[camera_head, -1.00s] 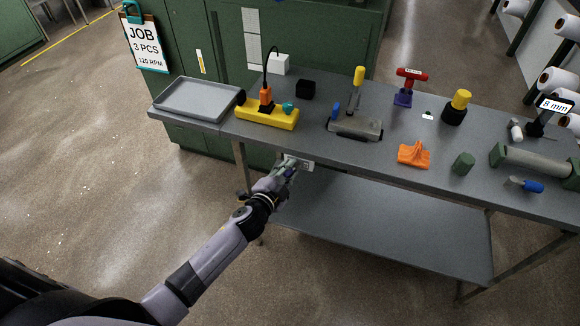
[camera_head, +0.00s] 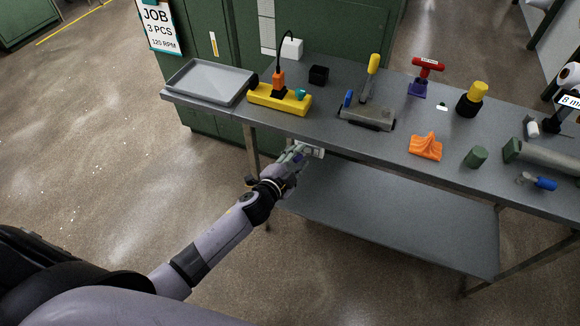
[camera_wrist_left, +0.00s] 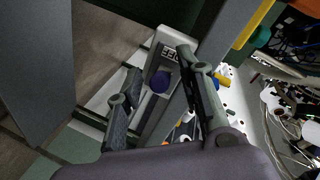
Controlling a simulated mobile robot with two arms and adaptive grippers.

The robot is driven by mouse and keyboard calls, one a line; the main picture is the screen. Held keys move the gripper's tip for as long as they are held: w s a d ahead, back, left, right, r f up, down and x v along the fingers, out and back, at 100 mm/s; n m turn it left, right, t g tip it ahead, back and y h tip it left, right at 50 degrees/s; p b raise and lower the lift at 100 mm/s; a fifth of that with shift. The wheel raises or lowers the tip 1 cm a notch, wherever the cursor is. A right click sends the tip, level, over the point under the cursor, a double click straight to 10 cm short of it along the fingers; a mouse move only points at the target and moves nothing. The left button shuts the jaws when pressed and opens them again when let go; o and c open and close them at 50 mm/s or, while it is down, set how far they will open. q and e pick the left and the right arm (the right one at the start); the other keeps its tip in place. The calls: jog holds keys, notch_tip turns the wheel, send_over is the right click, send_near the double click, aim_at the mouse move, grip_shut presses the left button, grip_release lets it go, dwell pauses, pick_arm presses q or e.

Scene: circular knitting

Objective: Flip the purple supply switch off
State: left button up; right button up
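The purple switch (camera_wrist_left: 160,82) shows in the left wrist view as a small rounded knob on a pale switch box (camera_wrist_left: 165,42) with dark lettering, partly readable. In the head view the box (camera_head: 317,151) sits under the front edge of the table, and the purple knob cannot be made out there. My left gripper (camera_head: 297,153) is at the box, below the table edge. In the left wrist view its two fingers (camera_wrist_left: 158,70) are apart, with the purple switch seen between them. Whether either finger touches the switch cannot be told. My right gripper is not in view.
The grey table (camera_head: 330,142) overhangs the gripper. On it stand a grey tray (camera_head: 209,82), a yellow power strip (camera_head: 280,100), an orange clamp-like piece (camera_head: 425,147) and several tools. A lower shelf (camera_head: 400,215) lies beneath, mostly clear.

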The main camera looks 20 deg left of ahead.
pick_arm(q)
jog(key=v, duration=1.1)
jog(key=shift+s, duration=0.25)
jog(key=s+a+f+n+g+y, duration=0.15)
jog(key=s+f, duration=0.25)
jog(key=f, duration=0.5)
jog(key=s+a+f+n+g, duration=0.1)
jog(key=s+f+n+g, duration=0.2)
jog(key=f, duration=0.6)
jog(key=s+a+f+n+g+y, duration=0.15)
jog(key=s+f, duration=0.35)
jog(key=f, duration=0.5)
jog(key=s+f+n+g, duration=0.1)
jog(key=s+f+g, duration=0.1)
jog(key=s+f, duration=0.3)
jog(key=s+f+n+g, duration=0.2)
jog(key=s+f, duration=0.3)
jog(key=s, duration=0.8)
jog(key=s+f+n+g, duration=0.1)
jog(key=s+f+g, duration=0.3)
jog(key=s, duration=0.6)
jog(key=shift+d+f+n, duration=0.3)
jog(key=shift+f+n, duration=0.1)
jog(key=shift+f, duration=0.25)
